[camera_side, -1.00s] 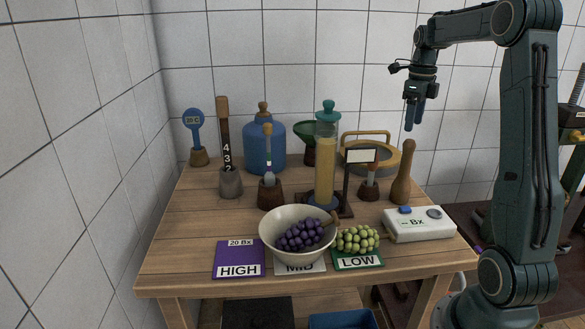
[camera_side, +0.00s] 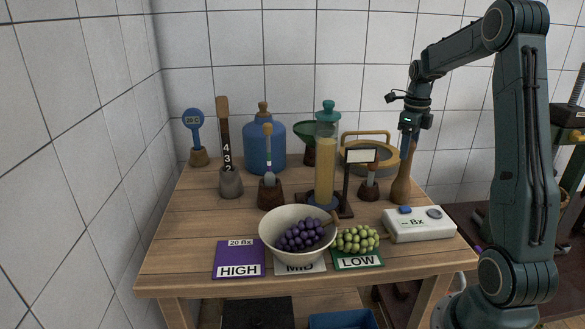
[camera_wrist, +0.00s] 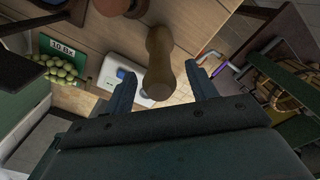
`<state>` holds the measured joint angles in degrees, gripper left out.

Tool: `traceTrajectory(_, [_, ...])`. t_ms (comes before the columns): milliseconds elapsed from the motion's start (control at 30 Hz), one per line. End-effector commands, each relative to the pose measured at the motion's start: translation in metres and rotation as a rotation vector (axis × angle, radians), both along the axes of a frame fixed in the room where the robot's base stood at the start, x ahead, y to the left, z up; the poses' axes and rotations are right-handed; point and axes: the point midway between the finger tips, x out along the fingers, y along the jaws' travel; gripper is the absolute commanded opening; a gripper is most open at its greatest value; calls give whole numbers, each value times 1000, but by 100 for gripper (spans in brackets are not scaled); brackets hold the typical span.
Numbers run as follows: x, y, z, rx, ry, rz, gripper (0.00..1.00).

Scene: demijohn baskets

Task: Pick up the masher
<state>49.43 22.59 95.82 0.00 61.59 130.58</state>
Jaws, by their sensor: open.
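The masher is a brown wooden club (camera_side: 402,184) standing upright at the right back of the table, wide at the bottom with a narrower neck. My gripper (camera_side: 406,152) is above it, pointing down, with its blue fingers overlapping the masher's top in the side view. In the wrist view the masher (camera_wrist: 159,62) shows between the two spread fingers (camera_wrist: 159,74), with a gap on each side. The fingers are open and hold nothing. The masher's top is partly hidden by the fingers in the side view.
The white Bx meter (camera_side: 419,224) stands in front of the masher. A small dark holder (camera_side: 368,190) and a stand with a white plate (camera_side: 361,156) are close on its left. A bowl of dark grapes (camera_side: 290,252) and green grapes (camera_side: 357,239) are at the front.

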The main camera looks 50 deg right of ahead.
Motion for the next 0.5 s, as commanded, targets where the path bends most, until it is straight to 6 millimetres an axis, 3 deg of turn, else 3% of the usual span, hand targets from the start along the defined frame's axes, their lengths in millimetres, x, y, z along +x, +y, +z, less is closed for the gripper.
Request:
traceTrajectory(233, [0, 1, -29, 1, 2, 0, 57])
traceTrajectory(500, [0, 1, -36, -1, 0, 0, 57])
